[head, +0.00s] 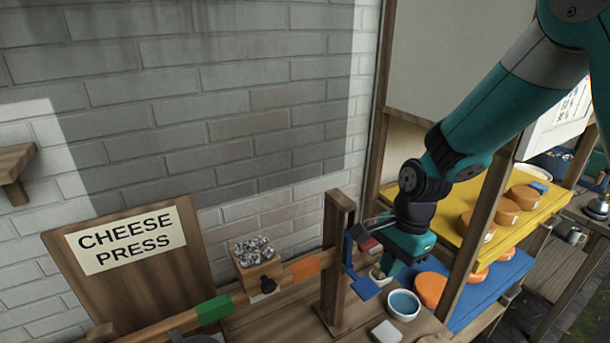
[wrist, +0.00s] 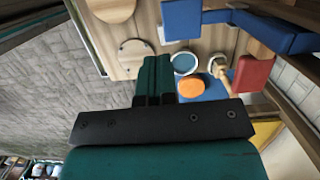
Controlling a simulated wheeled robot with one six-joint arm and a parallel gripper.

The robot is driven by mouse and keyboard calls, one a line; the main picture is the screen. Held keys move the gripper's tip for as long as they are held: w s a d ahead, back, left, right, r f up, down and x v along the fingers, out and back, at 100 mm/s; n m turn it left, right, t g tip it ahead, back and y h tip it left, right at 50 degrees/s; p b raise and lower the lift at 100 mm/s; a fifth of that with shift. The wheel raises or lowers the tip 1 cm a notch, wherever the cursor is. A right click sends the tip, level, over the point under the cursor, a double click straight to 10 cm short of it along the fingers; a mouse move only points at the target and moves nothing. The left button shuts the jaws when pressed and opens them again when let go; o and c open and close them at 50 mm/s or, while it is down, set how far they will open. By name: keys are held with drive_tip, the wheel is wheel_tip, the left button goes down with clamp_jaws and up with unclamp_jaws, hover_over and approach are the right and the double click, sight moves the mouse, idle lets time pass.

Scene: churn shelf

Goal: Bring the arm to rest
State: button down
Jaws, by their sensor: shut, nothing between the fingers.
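My arm reaches down from the upper right in the head view. My teal gripper (head: 391,262) points down beside the wooden post, above the bench with the cheese press. In the wrist view my gripper (wrist: 156,80) shows its two teal fingers pressed together with nothing between them. It appears apart from the small bowl of blue liquid (head: 403,304), which also shows in the wrist view (wrist: 184,63). The exact gap below the fingertips cannot be judged.
A wooden post (head: 336,262) and a blue bracket (head: 362,285) stand close left of my gripper. A stone-filled box (head: 257,262) sits on the press beam. Right are a yellow shelf (head: 455,220) and a blue shelf (head: 490,287) with cheeses. A white block (head: 386,332) lies in front.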

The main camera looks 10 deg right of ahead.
drive_tip(key=s+a+r+n+b, duration=0.1)
drive_tip(key=s+a+n+b, duration=0.1)
drive_tip(key=s+n, duration=0.4)
drive_tip(key=s+a+r+n+y+b, duration=0.1)
drive_tip(key=s+a+r+n+b, duration=0.1)
drive_tip(key=s+n+b, duration=0.3)
drive_tip(key=s+a+r+n+y+b, duration=0.1)
drive_tip(key=s+a+r+n+b, duration=0.1)
drive_tip(key=s+n, duration=0.6)
drive_tip(key=shift+a+r+n+t+b, duration=0.3)
drive_tip(key=shift+n+t+b, duration=0.1)
drive_tip(key=shift+n+b, duration=0.3)
idle(5.4)
